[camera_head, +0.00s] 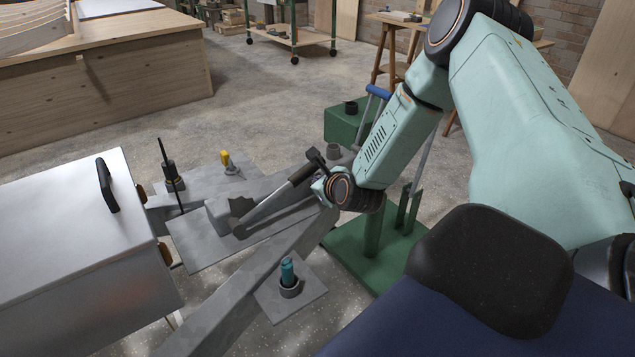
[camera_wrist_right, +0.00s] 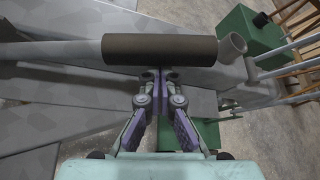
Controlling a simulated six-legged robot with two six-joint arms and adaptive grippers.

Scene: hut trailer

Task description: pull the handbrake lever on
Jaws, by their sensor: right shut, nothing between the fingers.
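The handbrake lever (camera_head: 268,205) is a grey bar with a dark cylindrical grip, on the grey trailer drawbar. It leans at a shallow angle, with its grip end up and to the right in the head view. The dark grip (camera_wrist_right: 160,49) lies across the upper middle of the right wrist view. My right gripper (camera_wrist_right: 160,74) is shut and empty, its fingertips together at the grip's lower edge in that view. I cannot tell whether they touch the grip. In the head view the wrist partly hides the fingers beside the grip end. My left gripper is not in view.
A silver box with a black handle (camera_head: 107,185) stands at left. A green stand (camera_head: 372,258) and green box (camera_head: 347,124) are beside the drawbar at right. A dark blue seat-like shape (camera_head: 440,315) fills the lower right. Bare concrete floor lies behind.

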